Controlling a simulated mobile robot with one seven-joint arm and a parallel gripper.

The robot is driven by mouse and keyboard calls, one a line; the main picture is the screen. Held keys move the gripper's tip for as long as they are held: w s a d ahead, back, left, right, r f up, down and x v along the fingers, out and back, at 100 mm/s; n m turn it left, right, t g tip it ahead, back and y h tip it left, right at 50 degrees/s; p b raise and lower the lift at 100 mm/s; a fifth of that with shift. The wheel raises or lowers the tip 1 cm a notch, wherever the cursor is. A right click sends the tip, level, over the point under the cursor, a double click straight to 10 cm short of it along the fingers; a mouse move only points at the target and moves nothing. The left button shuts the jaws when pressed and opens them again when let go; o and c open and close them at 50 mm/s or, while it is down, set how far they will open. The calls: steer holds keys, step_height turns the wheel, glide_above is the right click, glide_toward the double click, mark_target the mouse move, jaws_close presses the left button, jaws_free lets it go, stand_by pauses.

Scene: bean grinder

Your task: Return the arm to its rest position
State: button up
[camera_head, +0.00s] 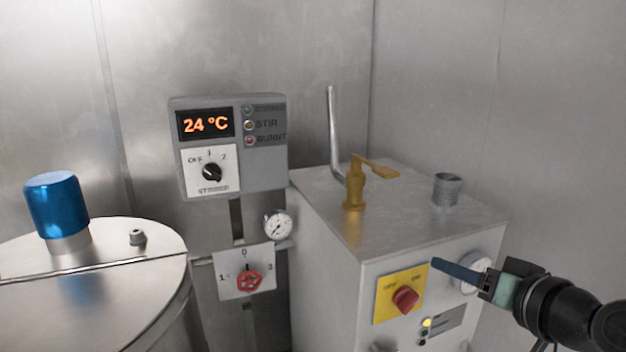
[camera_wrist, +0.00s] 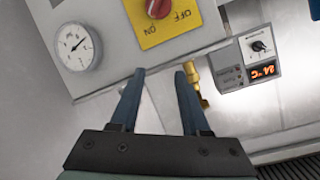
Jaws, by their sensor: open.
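My gripper (camera_head: 440,266) is at the lower right of the head view, in front of the grey box-shaped machine. In the wrist view my gripper (camera_wrist: 160,75) shows two blue fingers spread apart with nothing between them. The fingers look apart from the machine. My black arm (camera_head: 572,308) reaches in from the right edge.
The grey machine (camera_head: 330,240) carries a red knob (camera_head: 405,299) on a yellow plate, a brass valve (camera_head: 354,188) and a mesh cup (camera_head: 446,189). A control box (camera_head: 268,173) reads 24 °C. A steel vat (camera_head: 120,285) with a blue cap (camera_head: 56,204) stands left.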

steer(key=s+a+r+t+h+p, duration=0.1)
steer(key=a+r+t, duration=0.1)
steer(key=a+r, duration=0.35)
steer(key=s+a+r+n+t+h+p, duration=0.1)
steer(key=a+r+t+h, duration=0.15)
steer(key=r, duration=0.65)
steer(key=a+r+t+h+p, duration=0.1)
steer(key=a+r+t, duration=0.1)
steer(key=a+r, duration=0.45)
steer(key=s+a+r+t+p, duration=0.1)
steer(key=s+a+r+t, duration=0.2)
steer(key=s+r, duration=0.5)
steer(key=s+a+r+n+t, duration=0.1)
steer(key=s+a+r+t, duration=0.3)
steer(key=s+r, duration=0.4)
steer(key=shift+a+p, duration=0.35)
steer(key=shift+a, duration=0.3)
steer(key=shift+y, duration=0.25)
